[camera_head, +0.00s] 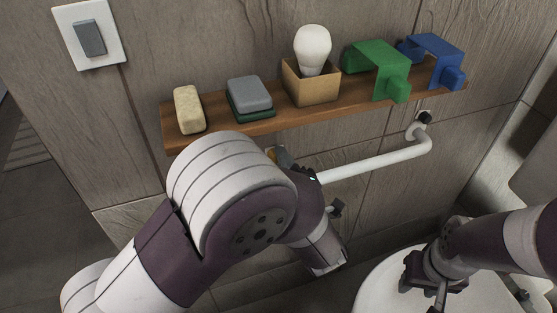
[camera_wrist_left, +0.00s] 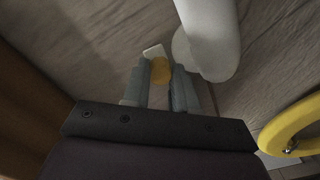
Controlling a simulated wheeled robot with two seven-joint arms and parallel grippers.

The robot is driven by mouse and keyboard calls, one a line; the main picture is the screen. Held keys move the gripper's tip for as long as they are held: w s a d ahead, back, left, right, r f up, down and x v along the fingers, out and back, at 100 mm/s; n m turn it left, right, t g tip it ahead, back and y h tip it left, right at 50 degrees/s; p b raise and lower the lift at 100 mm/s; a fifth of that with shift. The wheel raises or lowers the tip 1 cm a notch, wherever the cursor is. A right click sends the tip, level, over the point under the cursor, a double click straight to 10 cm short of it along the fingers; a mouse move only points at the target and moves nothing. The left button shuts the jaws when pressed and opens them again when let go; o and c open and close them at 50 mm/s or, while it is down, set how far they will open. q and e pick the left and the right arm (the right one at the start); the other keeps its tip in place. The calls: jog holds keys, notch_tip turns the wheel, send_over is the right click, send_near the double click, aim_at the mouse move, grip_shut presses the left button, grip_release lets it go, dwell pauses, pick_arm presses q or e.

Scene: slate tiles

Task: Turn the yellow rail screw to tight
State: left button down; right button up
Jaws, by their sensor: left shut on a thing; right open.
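The yellow rail screw (camera_wrist_left: 160,70) shows in the left wrist view between the two grey fingertips, beside the white rail (camera_wrist_left: 207,40). My left gripper (camera_wrist_left: 159,80) is shut on it. In the head view only a small bit of the yellow screw (camera_head: 270,152) shows behind my left arm, at the left end of the white rail (camera_head: 375,166). The left fingers are mostly hidden there by the arm. The screw's turn angle is not clear. My right gripper (camera_head: 436,290) is open and empty at the lower right, over a white round surface.
A wooden shelf (camera_head: 225,131) above the rail holds a soap bar (camera_head: 188,108), a grey block (camera_head: 249,93), a bulb (camera_head: 312,48) in a box, a green clamp-like object (camera_head: 378,62) and a blue one (camera_head: 436,52). A yellow ring (camera_wrist_left: 285,125) shows in the wrist view.

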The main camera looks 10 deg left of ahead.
pick_arm(q)
jog(key=m+p, duration=0.6)
jog(key=p, duration=0.1)
jog(key=m+p, duration=0.6)
jog(key=p, duration=0.1)
jog(key=shift+r+m, duration=0.2)
jog(key=shift+m, duration=0.2)
jog(key=m+p, duration=0.2)
jog(key=shift+f+m+p, duration=0.1)
jog(key=shift+m+p, duration=0.2)
jog(key=shift+m, duration=0.1)
jog(key=shift+f+m+p, duration=0.1)
jog(key=shift+m+p, duration=0.4)
jog(key=shift+m, duration=0.3)
jog(key=c, duration=1.2)
grip_release()
jog(key=shift+o, duration=0.2)
